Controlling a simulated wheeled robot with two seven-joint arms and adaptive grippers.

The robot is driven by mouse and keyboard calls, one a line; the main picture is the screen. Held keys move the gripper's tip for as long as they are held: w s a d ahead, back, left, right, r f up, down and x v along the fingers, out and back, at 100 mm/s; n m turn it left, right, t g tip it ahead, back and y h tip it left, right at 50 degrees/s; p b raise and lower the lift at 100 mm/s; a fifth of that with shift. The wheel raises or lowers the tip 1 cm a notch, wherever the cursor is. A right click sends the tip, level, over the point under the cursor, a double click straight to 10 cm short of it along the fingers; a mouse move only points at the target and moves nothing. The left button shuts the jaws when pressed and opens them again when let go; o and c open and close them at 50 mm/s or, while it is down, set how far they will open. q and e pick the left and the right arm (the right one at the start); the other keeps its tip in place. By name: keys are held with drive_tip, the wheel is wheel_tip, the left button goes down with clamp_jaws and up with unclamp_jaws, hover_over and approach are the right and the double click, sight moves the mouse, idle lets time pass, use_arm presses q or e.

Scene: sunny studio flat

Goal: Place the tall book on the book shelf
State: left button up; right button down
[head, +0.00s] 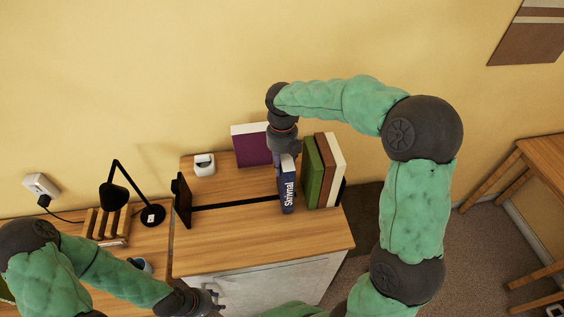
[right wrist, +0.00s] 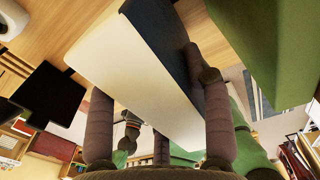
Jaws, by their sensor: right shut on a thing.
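The dark blue book (head: 287,190) with white spine lettering is upright in the grip of my right gripper (head: 284,150). In the right wrist view the book's pale page side (right wrist: 140,62) and dark cover (right wrist: 168,40) show between the fingers (right wrist: 155,125). The book shelf has a black end plate (head: 182,200) at left and a black rail (head: 232,201); its right end is mostly hidden. The held book is over the rail's right part, just left of the green book (head: 311,172). I cannot tell whether its bottom touches. My left gripper (head: 212,300) is open and empty, low in front of the cabinet.
Brown (head: 325,170) and cream (head: 337,165) books stand beside the green one. A purple book (head: 250,146) stands behind the rail. A small white object (head: 204,164) and a black lamp (head: 115,190) are to the left. The cabinet top's front (head: 255,243) is clear.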

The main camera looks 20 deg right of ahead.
drive_tip(key=shift+w+f, duration=0.1)
drive_tip(key=shift+f, duration=0.25)
drive_tip(key=shift+f, duration=0.15)
drive_tip(key=c, duration=0.5)
unclamp_jaws()
drive_tip(key=shift+c, duration=0.2)
wheel_tip(320, 180, up, 12)
drive_tip(key=shift+r, duration=0.15)
